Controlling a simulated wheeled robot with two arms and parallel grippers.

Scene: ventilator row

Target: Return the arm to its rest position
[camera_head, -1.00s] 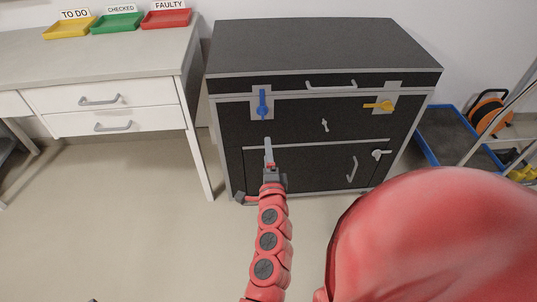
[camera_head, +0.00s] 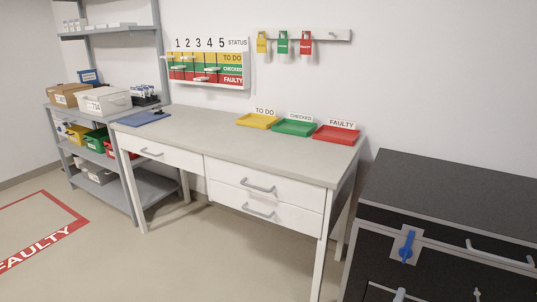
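No arm or whole gripper of mine shows in the head view now. A small light-grey tip (camera_head: 398,295) shows at the bottom edge, in front of the black cabinet (camera_head: 450,190). I cannot tell whether it is a fingertip of mine or a part of the cabinet. The cabinet stands at the right, cut off by the frame. Its blue handle (camera_head: 407,246) points up and down on a light plate.
A workbench (camera_head: 190,140) with drawers stands left of the cabinet. It carries yellow (camera_head: 257,121), green (camera_head: 294,128) and red (camera_head: 336,134) trays. A loaded shelf rack (camera_head: 95,32) stands at the left. The floor (camera_head: 190,265) in front is clear.

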